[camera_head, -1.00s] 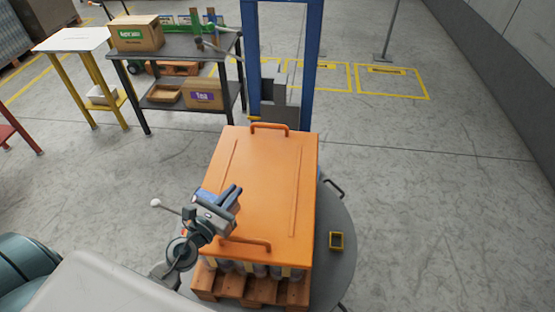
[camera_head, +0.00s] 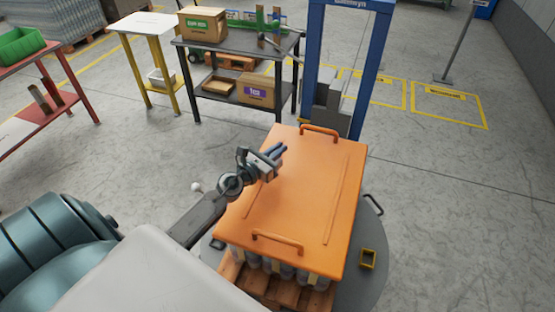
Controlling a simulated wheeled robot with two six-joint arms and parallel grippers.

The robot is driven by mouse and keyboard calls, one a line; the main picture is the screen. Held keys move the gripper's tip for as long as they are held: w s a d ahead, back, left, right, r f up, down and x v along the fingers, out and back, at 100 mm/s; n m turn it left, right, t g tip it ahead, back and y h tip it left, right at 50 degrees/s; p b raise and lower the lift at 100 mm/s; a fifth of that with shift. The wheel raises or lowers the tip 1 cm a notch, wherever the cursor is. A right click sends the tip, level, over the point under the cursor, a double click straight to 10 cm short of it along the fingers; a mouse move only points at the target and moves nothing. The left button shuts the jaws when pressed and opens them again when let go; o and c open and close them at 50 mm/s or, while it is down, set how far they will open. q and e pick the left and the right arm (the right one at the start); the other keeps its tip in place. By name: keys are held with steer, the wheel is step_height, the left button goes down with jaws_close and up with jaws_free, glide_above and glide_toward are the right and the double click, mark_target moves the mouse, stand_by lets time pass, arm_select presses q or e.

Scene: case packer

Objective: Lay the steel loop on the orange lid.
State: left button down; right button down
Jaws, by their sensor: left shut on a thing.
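The orange lid (camera_head: 300,185) lies flat on top of the load in the middle of the view, with a bar handle at its far end (camera_head: 319,131) and another at its near end (camera_head: 277,244). No steel loop shows lying on the lid. My right gripper is out of view.
A blue frame (camera_head: 369,80) rises behind. A dark shelf table (camera_head: 235,48) stands at the back left.

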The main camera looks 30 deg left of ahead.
arm_select(q)
steer(key=shift+f+b, duration=1.1)
steer(key=shift+f, duration=0.65)
steer(key=shift+f, duration=0.1)
steer(key=shift+d+f, duration=0.1)
steer(key=shift+f, duration=0.05)
steer(key=c, duration=1.5)
jaws_free()
